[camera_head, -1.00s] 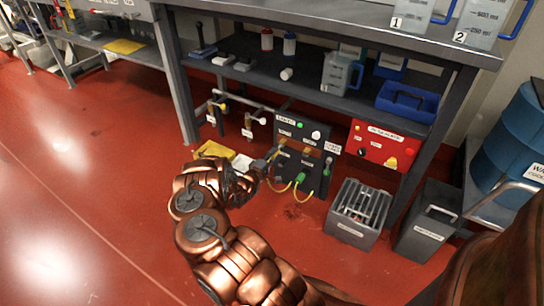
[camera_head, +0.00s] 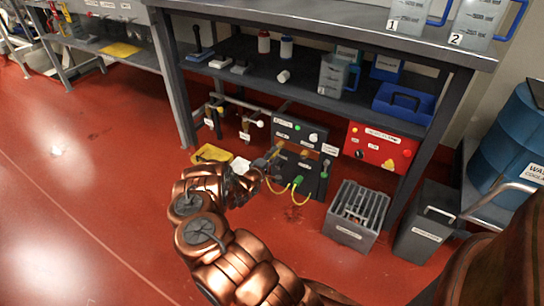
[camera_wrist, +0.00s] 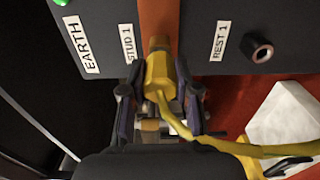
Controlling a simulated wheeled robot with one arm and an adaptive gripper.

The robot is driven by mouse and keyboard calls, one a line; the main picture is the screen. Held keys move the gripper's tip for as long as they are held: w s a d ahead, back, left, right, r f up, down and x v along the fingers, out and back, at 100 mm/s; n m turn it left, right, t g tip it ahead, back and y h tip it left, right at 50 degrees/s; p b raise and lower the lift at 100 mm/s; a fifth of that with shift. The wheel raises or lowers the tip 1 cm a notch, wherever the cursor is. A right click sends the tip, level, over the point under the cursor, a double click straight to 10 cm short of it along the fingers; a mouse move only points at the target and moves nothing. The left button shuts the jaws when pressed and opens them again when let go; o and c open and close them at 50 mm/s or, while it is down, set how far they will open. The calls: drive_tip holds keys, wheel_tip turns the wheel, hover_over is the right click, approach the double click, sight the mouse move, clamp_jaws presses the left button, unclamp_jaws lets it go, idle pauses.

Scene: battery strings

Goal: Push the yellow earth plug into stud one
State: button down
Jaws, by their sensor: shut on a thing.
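My gripper (camera_wrist: 160,92) is shut on the yellow earth plug (camera_wrist: 159,72), with one finger on each side of it. In the wrist view the plug's front end lines up with a brass stud (camera_wrist: 158,42) on an orange strip, beside the STUD 1 label (camera_wrist: 129,43). The plug appears to meet the stud; I cannot tell how far on it sits. A yellow cable (camera_wrist: 240,149) trails from the plug to the right. In the head view my gripper (camera_head: 262,165) is at the left side of the dark panel (camera_head: 314,165), and the plug is hard to make out.
The empty REST 1 socket (camera_wrist: 262,50) is right of the stud. An EARTH label (camera_wrist: 80,44) is at left. A green plug (camera_head: 297,180) with yellow cable hangs on the panel. A red box (camera_head: 378,147) and a grey crate (camera_head: 352,237) stand to the right. Open red floor lies left.

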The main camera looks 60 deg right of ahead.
drive_tip(key=shift+d, duration=0.7)
drive_tip(key=c, duration=0.8)
unclamp_jaws()
drive_tip(key=shift+o, duration=0.2)
drive_tip(key=shift+a, duration=0.1)
drive_tip(key=a, duration=1.1)
drive_tip(key=shift+s+a, duration=0.25)
drive_tip(key=shift+a, duration=0.15)
